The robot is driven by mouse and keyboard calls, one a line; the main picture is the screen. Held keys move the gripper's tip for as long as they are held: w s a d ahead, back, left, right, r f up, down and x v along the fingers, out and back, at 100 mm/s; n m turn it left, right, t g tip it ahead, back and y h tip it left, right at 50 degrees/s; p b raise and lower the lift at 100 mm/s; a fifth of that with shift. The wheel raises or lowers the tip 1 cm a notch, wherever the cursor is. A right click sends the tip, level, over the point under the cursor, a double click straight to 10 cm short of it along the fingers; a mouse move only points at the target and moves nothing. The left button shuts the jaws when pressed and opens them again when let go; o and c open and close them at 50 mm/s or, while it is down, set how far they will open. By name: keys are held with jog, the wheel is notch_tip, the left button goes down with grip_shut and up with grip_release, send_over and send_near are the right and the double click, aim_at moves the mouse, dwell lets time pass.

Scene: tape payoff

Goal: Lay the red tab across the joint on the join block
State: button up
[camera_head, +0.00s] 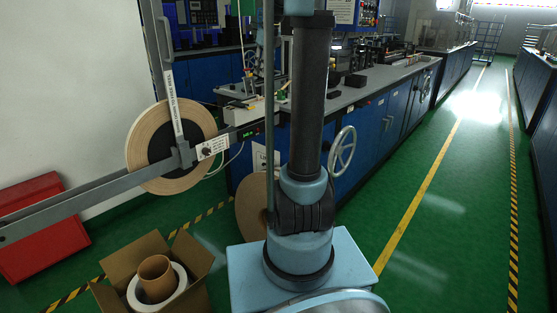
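I cannot make out the red tab or the join block in the head view. My upright arm covers the middle of the picture and hides part of the bench behind it. My gripper is not in view. A large tape reel (146,138) with a dark hub hangs on a grey metal frame (80,200) at the left. A small white unit (243,110) sits on the near end of the bench, just left of my arm.
The blue bench (385,113) runs back right, with a handwheel (342,151) on its near side. An open carton (110,298) holding rolls stands on the floor at lower left. A red container (40,225) is at far left. The green aisle at right is clear.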

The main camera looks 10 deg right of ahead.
jog(key=s+f+n, duration=0.9)
jog(key=s, duration=0.4)
jog(key=s+a+f+n+h, duration=0.1)
jog(key=s+f+n, duration=0.8)
jog(key=s, duration=0.4)
jog(key=s+f+n, duration=0.9)
jog(key=s+f, duration=0.1)
jog(key=s, duration=0.3)
jog(key=shift+s+a+f+n+h, duration=0.15)
jog(key=shift+s+a+n+h, duration=0.15)
jog(key=shift+n+h, duration=0.1)
jog(key=shift+w+f, duration=0.2)
jog(key=shift+w, duration=0.25)
